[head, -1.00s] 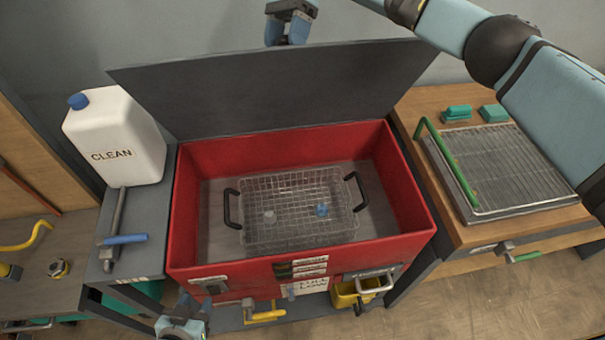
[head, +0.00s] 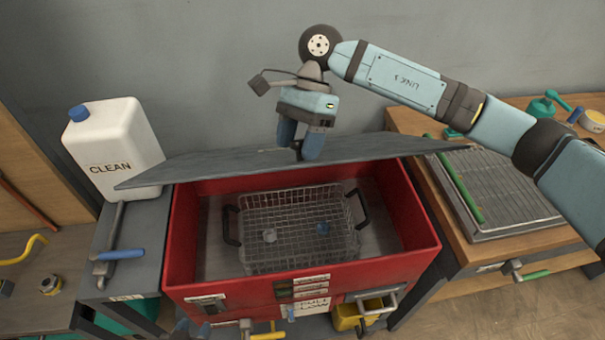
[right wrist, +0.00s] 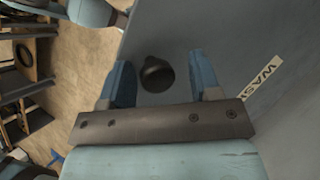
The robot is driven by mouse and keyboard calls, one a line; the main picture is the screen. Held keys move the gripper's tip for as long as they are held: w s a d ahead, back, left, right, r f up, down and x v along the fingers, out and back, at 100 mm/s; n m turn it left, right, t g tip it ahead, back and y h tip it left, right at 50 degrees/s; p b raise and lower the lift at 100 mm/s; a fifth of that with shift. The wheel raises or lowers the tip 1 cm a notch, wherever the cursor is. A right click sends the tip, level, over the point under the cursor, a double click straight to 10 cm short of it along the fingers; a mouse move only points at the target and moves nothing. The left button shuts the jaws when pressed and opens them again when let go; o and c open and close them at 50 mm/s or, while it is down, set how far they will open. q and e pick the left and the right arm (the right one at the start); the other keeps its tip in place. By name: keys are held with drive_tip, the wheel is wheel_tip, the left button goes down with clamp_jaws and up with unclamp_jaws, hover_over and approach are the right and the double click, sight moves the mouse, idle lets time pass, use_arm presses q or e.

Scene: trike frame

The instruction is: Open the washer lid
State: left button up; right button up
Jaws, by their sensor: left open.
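The washer is a red open-topped tub (head: 418,215) with its wide grey lid (head: 220,163) hinged at the back. The lid is partly open, tilted forward over the rear of the tub. My right gripper (head: 298,153) is over the lid's upper face, pointing down. In the right wrist view its fingers (right wrist: 158,65) are apart, on either side of a dark round knob (right wrist: 157,76) on the lid, with gaps showing. My left gripper (head: 190,328) barely shows at the bottom edge, below the washer's front left; it is open.
A wire basket (head: 290,247) with dark handles sits inside the tub. A white CLEAN jug (head: 115,148) stands left of the washer, near the lid's left corner. A drain rack (head: 510,190) with a green bar is on the right bench.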

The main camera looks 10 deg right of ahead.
drive_tip(key=s+f+p, duration=0.1)
drive_tip(key=s+f, duration=0.3)
drive_tip(key=f, duration=0.1)
drive_tip(key=shift+s+f, duration=0.25)
drive_tip(key=shift+c, duration=0.5)
